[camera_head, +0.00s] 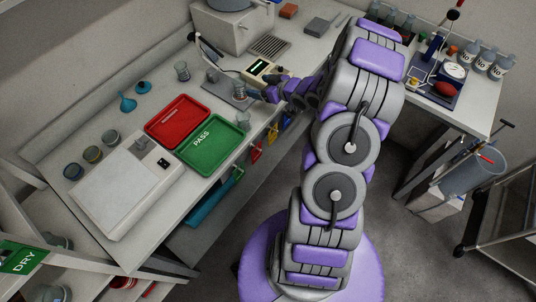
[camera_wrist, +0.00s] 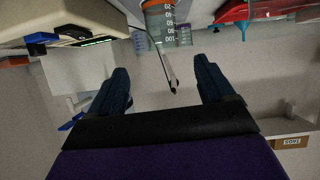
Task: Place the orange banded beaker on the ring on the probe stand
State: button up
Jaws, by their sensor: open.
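My gripper (camera_head: 268,92) is beside the probe stand (camera_head: 225,88), at the front of the bench. In the wrist view my gripper (camera_wrist: 163,84) has its two dark fingers wide apart, with nothing held between them. A clear beaker with an orange band (camera_wrist: 158,18) and printed graduations is at the top of that inverted view, beyond the fingertips and cut by the frame edge. In the head view a small beaker (camera_head: 240,91) stands at the probe stand plate, close to my gripper. A thin probe with a dark tip (camera_wrist: 173,90) crosses between the fingers. I cannot make out the ring.
A meter (camera_head: 258,68) lies close behind my gripper. A red tray (camera_head: 180,119) and a green tray (camera_head: 212,143) lie left of it. Another beaker (camera_head: 243,119) stands near the front edge, and one (camera_head: 182,71) stands farther back.

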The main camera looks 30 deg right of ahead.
jog(key=s+a+r+m+g+h, duration=0.1)
jog(key=s+a+r+g+h, duration=0.2)
jog(key=s+r, duration=0.25)
jog(key=s+a+r+m+g+h, duration=0.1)
jog(key=s+a+r+g+h, duration=0.25)
jog(key=r, duration=0.25)
jog(key=s+a+r+g, duration=0.2)
jog(key=s+a, duration=0.3)
jog(key=s, duration=0.5)
jog(key=s+a+r+m+g+y, duration=0.1)
jog(key=s+a+r+g, duration=0.1)
jog(key=s+a, duration=0.4)
jog(key=s+a+r+g+y, duration=0.1)
jog(key=s+a+r+g, duration=0.2)
jog(key=s, duration=1.2)
jog(key=a, duration=0.2)
jog(key=shift+a+m+g, duration=0.35)
jog(key=shift+a+m, duration=0.05)
